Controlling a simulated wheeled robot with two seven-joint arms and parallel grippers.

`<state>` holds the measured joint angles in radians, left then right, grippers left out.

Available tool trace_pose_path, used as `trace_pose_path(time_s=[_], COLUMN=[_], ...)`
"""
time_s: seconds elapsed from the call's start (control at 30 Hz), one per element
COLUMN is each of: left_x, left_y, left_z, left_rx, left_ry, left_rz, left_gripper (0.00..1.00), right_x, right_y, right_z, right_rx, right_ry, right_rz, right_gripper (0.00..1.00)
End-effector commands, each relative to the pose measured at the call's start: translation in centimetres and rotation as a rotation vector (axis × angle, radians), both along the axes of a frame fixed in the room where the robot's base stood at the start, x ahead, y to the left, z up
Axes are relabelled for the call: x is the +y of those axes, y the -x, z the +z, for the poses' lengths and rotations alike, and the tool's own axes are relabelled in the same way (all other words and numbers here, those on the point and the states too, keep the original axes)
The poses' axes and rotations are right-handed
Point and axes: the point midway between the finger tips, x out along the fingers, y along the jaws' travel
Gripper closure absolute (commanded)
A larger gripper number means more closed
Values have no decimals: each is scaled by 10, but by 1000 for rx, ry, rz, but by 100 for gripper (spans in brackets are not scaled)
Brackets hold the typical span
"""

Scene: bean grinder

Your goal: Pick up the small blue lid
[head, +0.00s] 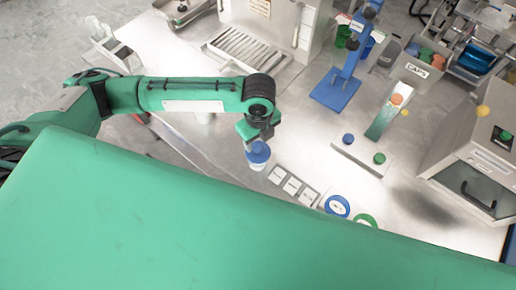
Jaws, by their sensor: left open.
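A small round blue lid (348,138) sits on a pale flat plate to the right of the table's middle. Another blue piece (258,152) is directly below my left gripper (258,141), on top of a pale cup-like body; I cannot tell if it is a separate lid. My left gripper points down, open, close above or around this piece. Contact cannot be made out, as the fingers are small and partly hidden. My right gripper is not in view.
A green cap (379,158) shares the plate with the blue lid. Labelled trays (293,186) and blue (337,206) and green (365,220) rings lie to the front. A blue stand (335,90), a CAPS bin (416,70) and a grey machine (470,160) stand farther right.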

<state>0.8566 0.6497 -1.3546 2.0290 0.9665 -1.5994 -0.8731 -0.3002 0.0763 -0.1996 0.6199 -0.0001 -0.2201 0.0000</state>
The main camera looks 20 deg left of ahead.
Motion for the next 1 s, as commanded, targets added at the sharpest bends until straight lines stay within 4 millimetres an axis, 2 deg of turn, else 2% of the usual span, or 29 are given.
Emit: trace_pose_path(time_s=[0.03,0.1,0.23,0.53,0.77,0.8,1.0], left_x=[1,1,2,1,1,1,1], left_y=[1,1,1,0,1,1,1], left_z=[-4,-15,-33,-40,-39,-39,-39], left_rx=[5,5,4,0,0,0,0], left_ry=[-2,-2,-1,0,0,0,0], left_rz=[1,1,1,-1,-1,-1,-1], left_gripper=[46,46,46,46,92,94,94], right_x=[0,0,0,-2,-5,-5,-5], right_y=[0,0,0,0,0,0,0], right_z=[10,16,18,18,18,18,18], right_rx=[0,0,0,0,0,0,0], right_ry=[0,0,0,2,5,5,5], right_rz=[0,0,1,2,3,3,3], right_gripper=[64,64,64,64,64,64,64])
